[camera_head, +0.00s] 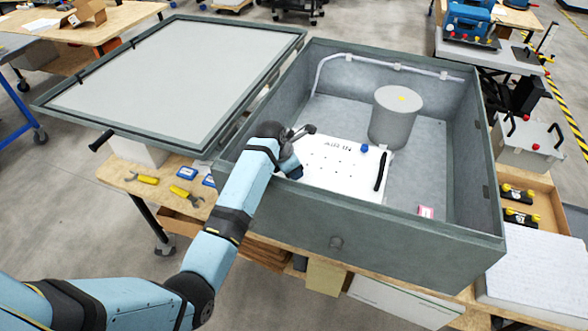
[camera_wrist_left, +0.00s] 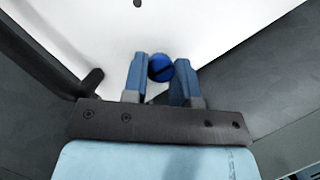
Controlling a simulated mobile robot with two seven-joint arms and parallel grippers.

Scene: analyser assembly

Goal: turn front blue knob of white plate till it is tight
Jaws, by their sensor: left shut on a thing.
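The white plate (camera_head: 338,172) lies inside the open grey case, at its left side. My left gripper (camera_head: 297,174) reaches over the case's left wall to the plate's near left corner. In the left wrist view the front blue knob (camera_wrist_left: 161,67) sits between the two blue fingers of the left gripper (camera_wrist_left: 160,78), which is shut on it. In the head view this knob is hidden by the gripper. A second blue knob (camera_head: 364,148) shows at the plate's far right corner. A black handle (camera_head: 381,172) stands along the plate's right edge. My right gripper is not in view.
The grey case (camera_head: 400,225) has high walls around the plate. A grey cylinder (camera_head: 396,118) stands behind the plate, and a pipe runs along the back wall. The large lid panel (camera_head: 180,80) lies to the left. Yellow-handled tools (camera_head: 148,179) lie on the bench.

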